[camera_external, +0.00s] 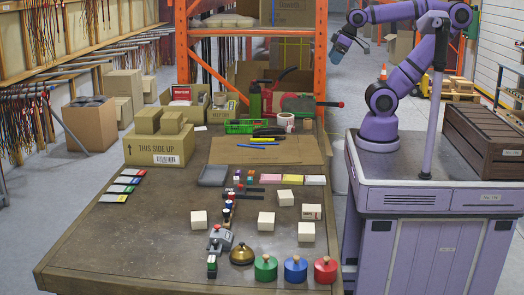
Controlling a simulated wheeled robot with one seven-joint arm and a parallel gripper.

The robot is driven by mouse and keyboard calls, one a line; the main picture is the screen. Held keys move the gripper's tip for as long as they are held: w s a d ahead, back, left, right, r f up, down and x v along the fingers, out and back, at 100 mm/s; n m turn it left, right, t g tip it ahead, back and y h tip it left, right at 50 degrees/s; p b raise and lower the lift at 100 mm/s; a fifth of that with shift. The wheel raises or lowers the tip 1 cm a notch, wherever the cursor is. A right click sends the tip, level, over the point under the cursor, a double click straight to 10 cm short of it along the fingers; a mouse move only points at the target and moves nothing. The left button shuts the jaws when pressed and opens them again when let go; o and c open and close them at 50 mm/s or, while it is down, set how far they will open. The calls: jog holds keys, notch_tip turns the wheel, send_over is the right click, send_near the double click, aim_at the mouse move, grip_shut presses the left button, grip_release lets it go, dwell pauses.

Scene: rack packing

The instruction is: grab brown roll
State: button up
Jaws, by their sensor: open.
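A small roll (285,120) with a pale, tan-looking side stands at the back right of the wooden table, beside the red and green items. It is the only roll-like thing I can make out, and its exact colour is hard to tell at this size. My gripper (336,55) is up in the air beyond the table's back right, well above and apart from the roll. It is open and appears empty; its fingers are small in this view.
A cardboard sheet (255,150) with pens lies in front of the roll. A green crate (246,126), dark tools and a red-handled item (318,104) crowd around it. Cardboard boxes (160,149) stand at left. An orange rack (321,50) rises behind. The table's front left is clear.

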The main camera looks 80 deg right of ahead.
jog(key=c, duration=0.3)
